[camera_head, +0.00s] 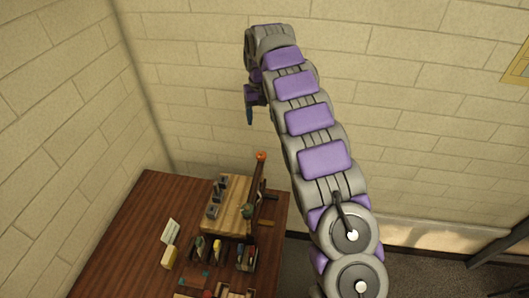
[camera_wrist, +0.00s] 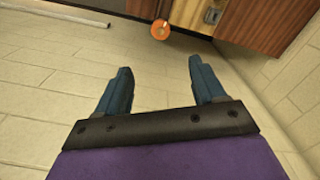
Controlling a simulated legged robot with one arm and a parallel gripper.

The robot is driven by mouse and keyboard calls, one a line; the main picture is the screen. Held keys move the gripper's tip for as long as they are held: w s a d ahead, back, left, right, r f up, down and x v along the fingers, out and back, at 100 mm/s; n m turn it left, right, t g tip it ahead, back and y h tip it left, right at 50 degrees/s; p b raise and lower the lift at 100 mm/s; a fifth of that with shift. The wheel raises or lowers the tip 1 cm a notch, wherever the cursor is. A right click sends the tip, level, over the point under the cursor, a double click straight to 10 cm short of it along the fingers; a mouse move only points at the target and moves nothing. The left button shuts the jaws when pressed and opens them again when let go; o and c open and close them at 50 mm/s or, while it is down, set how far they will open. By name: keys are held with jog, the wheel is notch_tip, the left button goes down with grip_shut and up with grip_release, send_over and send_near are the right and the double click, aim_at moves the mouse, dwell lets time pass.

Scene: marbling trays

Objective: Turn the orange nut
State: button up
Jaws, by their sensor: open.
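The orange nut (camera_head: 261,156) sits at the top end of a dark upright post (camera_head: 259,185) beside a wooden block on the table. In the wrist view the orange nut (camera_wrist: 161,30) shows near the top edge, beyond my fingertips and slightly left of the middle between them. My gripper (camera_wrist: 162,75) is open and empty, with its two blue fingers spread apart. In the head view my gripper (camera_head: 249,117) hangs above and left of the nut, apart from it, in front of the brick wall. Only part of the fingers shows there.
The brown wooden table (camera_head: 145,225) stands in the wall corner. A light wooden block (camera_head: 232,208) holds grey metal pieces. In front lie a rack of small bottles (camera_head: 245,255), a yellow block (camera_head: 169,257) and a pale card (camera_head: 173,231). The air around my gripper is clear.

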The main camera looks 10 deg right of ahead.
aim_at(261, 152)
notch_tip(261, 152, down, 17)
jog(key=shift+a, duration=0.1)
dwell(0.4)
jog(key=c, duration=1.1)
